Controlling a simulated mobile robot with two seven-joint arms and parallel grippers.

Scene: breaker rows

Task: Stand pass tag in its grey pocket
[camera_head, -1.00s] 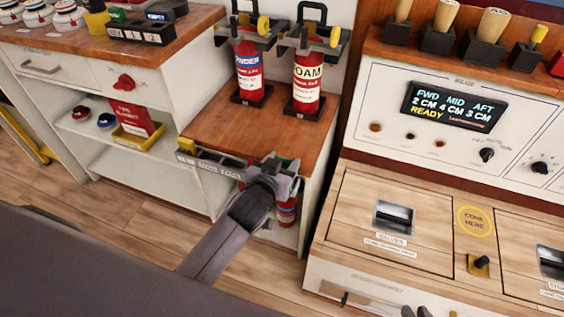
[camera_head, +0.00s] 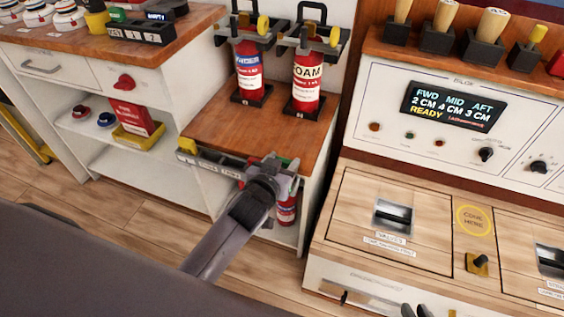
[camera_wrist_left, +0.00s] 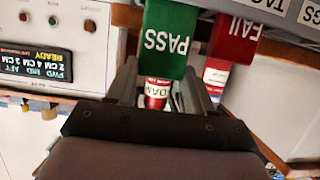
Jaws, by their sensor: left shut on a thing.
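The green pass tag (camera_wrist_left: 166,40) hangs in the left wrist view, lettered PASS, with my left gripper's fingers (camera_wrist_left: 158,88) on either side of its lower part. In the head view my left gripper (camera_head: 279,166) is shut on it at the right end of the tag rack (camera_head: 215,162), at the counter's front edge. The red fail tag (camera_wrist_left: 236,38) hangs just right of it in the wrist view. I cannot make out a grey pocket for certain.
Two red extinguishers, one lettered FOAM (camera_head: 306,82) and another (camera_head: 248,72), stand on the wooden counter (camera_head: 215,125) behind the rack. A dark labelled tray (camera_head: 140,32) sits on the left cabinet. The display console (camera_head: 453,106) is at right. Bare counter lies left of the extinguishers.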

